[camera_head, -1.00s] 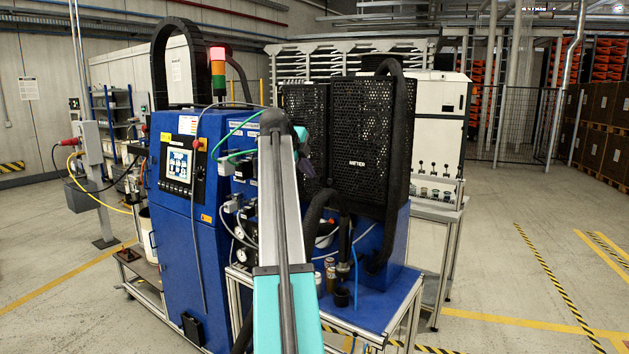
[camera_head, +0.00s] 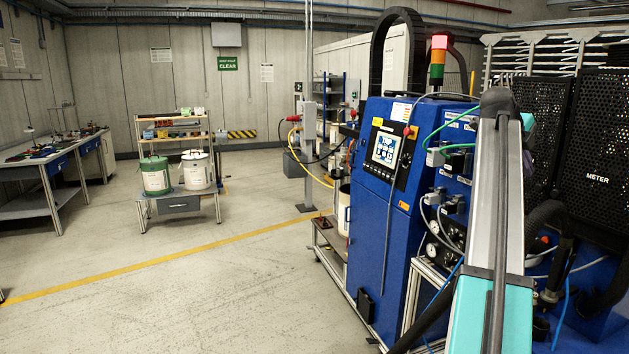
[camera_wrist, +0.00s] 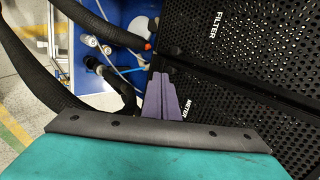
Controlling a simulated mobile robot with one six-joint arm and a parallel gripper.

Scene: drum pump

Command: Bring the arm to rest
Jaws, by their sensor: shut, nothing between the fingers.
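My gripper (camera_wrist: 161,97) shows in the wrist view as two purple fingers lying together. It is shut and empty. Its tips point towards the lower edge of the black perforated panels (camera_wrist: 225,45) marked FILTER and METER; I cannot tell how near they are. In the head view my arm rises at the right, in front of the blue machine cabinet (camera_head: 375,230), and hides part of it.
A black corrugated hose (camera_wrist: 35,65) runs close to my wrist on the left.

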